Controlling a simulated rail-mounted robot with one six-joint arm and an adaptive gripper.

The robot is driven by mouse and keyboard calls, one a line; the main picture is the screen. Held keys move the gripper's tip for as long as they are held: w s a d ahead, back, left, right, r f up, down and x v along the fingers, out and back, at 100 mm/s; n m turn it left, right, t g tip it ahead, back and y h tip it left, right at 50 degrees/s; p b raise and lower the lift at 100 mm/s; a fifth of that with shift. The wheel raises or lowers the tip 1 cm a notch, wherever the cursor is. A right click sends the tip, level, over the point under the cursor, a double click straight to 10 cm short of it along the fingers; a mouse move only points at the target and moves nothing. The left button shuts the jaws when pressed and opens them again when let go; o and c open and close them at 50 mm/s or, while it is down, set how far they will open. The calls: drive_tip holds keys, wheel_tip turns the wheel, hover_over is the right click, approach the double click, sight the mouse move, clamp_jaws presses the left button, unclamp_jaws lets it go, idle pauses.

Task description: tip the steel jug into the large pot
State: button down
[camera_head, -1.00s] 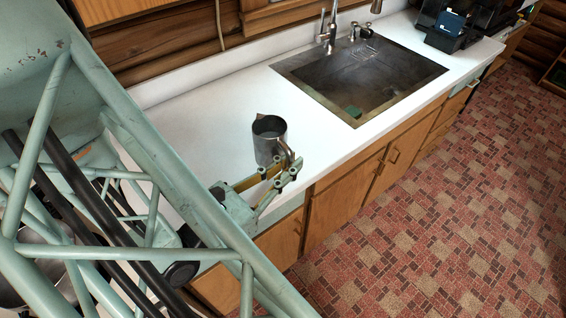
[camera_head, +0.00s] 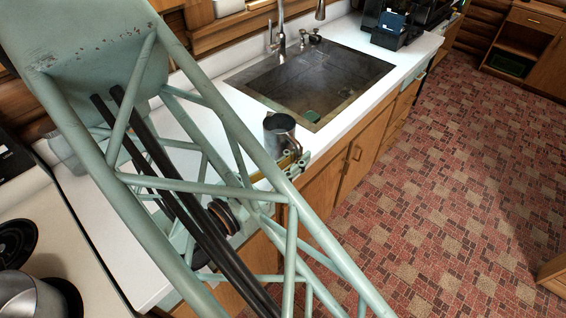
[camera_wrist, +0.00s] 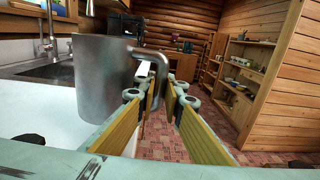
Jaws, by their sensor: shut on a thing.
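The steel jug (camera_head: 279,134) is a grey metal cylinder, upright, near the sink's front-left corner in the head view. In the wrist view the jug (camera_wrist: 104,80) fills the left half, its bent handle toward the fingers. My gripper (camera_wrist: 158,95) is shut on the handle; the jug body is outside the fingers. In the head view my gripper (camera_head: 292,163) is mostly hidden behind my arm's frame. A large metal pot (camera_head: 28,296) sits on the stove at the lower left, cut off by the picture edge. The jug's contents are not visible.
The sink (camera_head: 310,85) lies behind the jug, with a green item in it. The white counter (camera_head: 180,125) is mostly clear. The stove (camera_head: 75,235) has dark burners. Dark items (camera_head: 395,25) stand beyond the sink. The tiled floor is open at right.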

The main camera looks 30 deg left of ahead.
drive_tip(key=w+d+f+m+g+h, duration=0.1)
drive_tip(key=w+d+m+g+h, duration=0.2)
drive_tip(key=w+d, duration=1.15)
drive_tip(key=w+d+m+g+h, duration=0.1)
drive_tip(key=w+d+m+h, duration=0.3)
drive_tip(key=w+d, duration=1)
drive_tip(key=w+d+m+g+h, duration=0.1)
drive_tip(key=d+g+h, duration=0.1)
drive_tip(key=d, duration=1.6)
drive_tip(key=shift+w+f+g+h, duration=0.2)
drive_tip(key=shift+f+g+h, duration=0.15)
drive_tip(key=shift+h, duration=0.35)
drive_tip(key=shift+d, duration=0.1)
